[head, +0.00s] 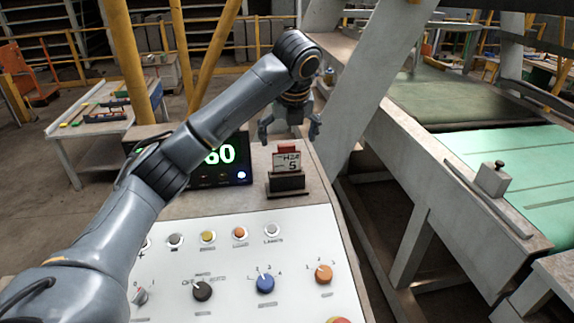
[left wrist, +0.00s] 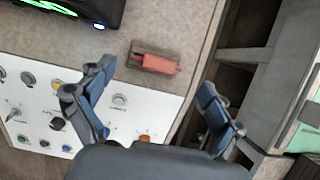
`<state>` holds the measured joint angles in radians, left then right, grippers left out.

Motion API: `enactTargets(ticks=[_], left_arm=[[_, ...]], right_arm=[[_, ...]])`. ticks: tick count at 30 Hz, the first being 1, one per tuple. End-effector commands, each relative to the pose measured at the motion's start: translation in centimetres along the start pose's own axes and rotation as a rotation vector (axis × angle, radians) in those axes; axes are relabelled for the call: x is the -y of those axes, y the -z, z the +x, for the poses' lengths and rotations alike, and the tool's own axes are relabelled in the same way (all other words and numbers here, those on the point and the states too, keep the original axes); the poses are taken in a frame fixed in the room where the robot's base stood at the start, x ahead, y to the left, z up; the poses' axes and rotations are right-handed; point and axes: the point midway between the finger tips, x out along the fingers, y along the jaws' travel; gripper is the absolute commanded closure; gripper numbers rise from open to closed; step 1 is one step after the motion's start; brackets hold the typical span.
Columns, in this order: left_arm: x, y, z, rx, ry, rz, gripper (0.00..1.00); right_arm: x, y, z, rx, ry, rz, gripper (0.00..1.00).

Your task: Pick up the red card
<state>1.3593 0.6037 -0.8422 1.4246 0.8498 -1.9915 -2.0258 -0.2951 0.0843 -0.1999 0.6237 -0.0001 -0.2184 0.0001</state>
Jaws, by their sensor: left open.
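The red card (head: 287,148) shows as a red edge at the top of a small dark holder (head: 285,183), behind a white card (head: 287,162) marked "H24 5". The holder stands on the back part of the console. In the left wrist view, the red card (left wrist: 154,64) lies along the brown holder, seen from above. My left gripper (head: 289,133) is open and empty, with its fingers pointing down just above and behind the card in the head view. The fingers appear apart from it. My right gripper is not in view.
A black display (head: 238,172) with green digits stands left of the holder. The white control panel (head: 220,255) with knobs and buttons lies in front. A grey slanted beam (head: 375,75) and a conveyor (head: 510,160) are on the right.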

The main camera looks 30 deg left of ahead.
Motion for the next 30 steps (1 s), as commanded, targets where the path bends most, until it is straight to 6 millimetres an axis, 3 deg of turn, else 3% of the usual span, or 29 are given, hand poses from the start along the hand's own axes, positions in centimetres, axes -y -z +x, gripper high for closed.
enactTargets(ticks=[6,12,21,30], left_arm=[[-0.1,-0.1,1.8,-0.004,-0.003,0.001,0.08],[-0.1,0.0,4.6,-0.002,-0.001,0.0,0.08],[0.0,0.1,5.3,0.0,0.001,0.0,0.08],[0.0,0.1,5.3,0.0,0.001,0.001,0.66]], right_arm=[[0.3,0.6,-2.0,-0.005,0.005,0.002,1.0],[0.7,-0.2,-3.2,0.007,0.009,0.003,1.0],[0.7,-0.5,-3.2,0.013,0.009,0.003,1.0],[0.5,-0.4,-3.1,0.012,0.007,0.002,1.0]])
